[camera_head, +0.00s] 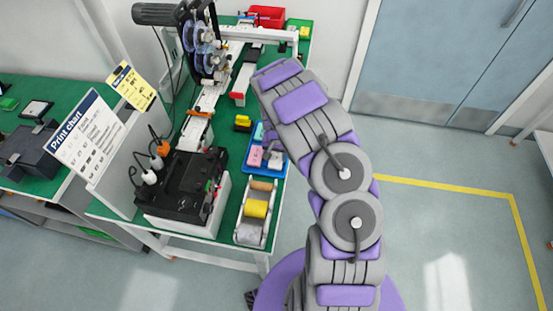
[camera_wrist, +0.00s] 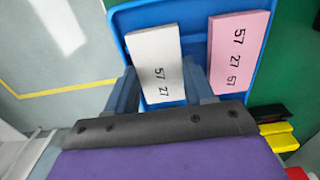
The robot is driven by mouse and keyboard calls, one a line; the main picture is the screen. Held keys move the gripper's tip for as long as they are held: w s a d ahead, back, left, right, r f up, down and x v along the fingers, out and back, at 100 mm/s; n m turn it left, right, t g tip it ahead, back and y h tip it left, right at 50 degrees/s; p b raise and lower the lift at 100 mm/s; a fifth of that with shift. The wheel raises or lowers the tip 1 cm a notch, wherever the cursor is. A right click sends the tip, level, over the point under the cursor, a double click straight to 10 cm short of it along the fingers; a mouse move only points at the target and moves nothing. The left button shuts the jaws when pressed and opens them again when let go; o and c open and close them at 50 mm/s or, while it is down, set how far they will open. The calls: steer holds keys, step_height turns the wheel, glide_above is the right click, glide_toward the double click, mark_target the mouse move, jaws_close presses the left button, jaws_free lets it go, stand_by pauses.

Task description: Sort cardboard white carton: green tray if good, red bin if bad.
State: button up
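The white carton (camera_wrist: 155,65) lies in the blue tray (camera_wrist: 122,18), with "57 27" printed on its top near one end. It also shows small in the head view (camera_head: 276,161). My gripper (camera_wrist: 160,88) is open, with one finger on each side of the carton's printed end. I cannot tell whether either finger touches it. A pink carton (camera_wrist: 238,48) marked "57 27 57" lies to its right in the same tray. In the head view a red bin (camera_head: 267,14) stands at the bench's far end, with a small green tray (camera_head: 305,23) to its right.
The coding machine (camera_head: 185,185) and a roller rack (camera_head: 256,209) stand on the green bench near the blue tray. Yellow blocks (camera_head: 243,122) sit left of the tray. A "Print chart" board (camera_head: 88,138) stands at the left. Open floor lies to the right.

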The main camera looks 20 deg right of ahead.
mark_target(276, 158)
steer(key=shift+c, duration=0.8)
steer(key=shift+r+p, duration=0.75)
steer(key=shift+r, duration=1.75)
